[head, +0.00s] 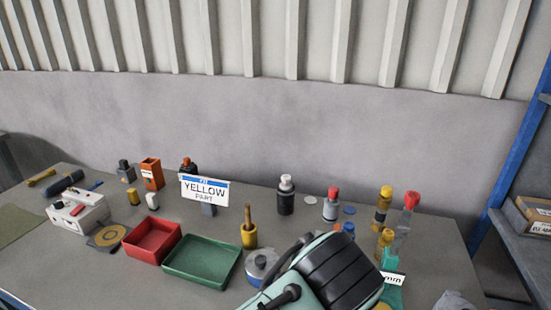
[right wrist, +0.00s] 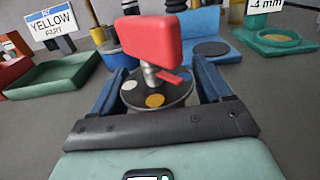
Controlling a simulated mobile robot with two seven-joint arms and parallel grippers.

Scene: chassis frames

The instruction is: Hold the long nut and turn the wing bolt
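A red block-like piece (right wrist: 152,40) stands on a short metal stem in the right wrist view. I cannot tell whether it is the wing bolt. Under or behind it is a dark round disc (right wrist: 128,97) with coloured spots. My right gripper (right wrist: 162,80) has its two blue fingers spread on either side of the stem and disc; contact is not clear. In the head view my right arm covers this spot, with a grey round thing (head: 262,260) showing beside it. I cannot make out the long nut. My left gripper is in neither view.
A green tray (head: 168,268) and a red tray (head: 130,247) lie left of my right arm. Several bottles stand at the back right. The front left of the table is clear.

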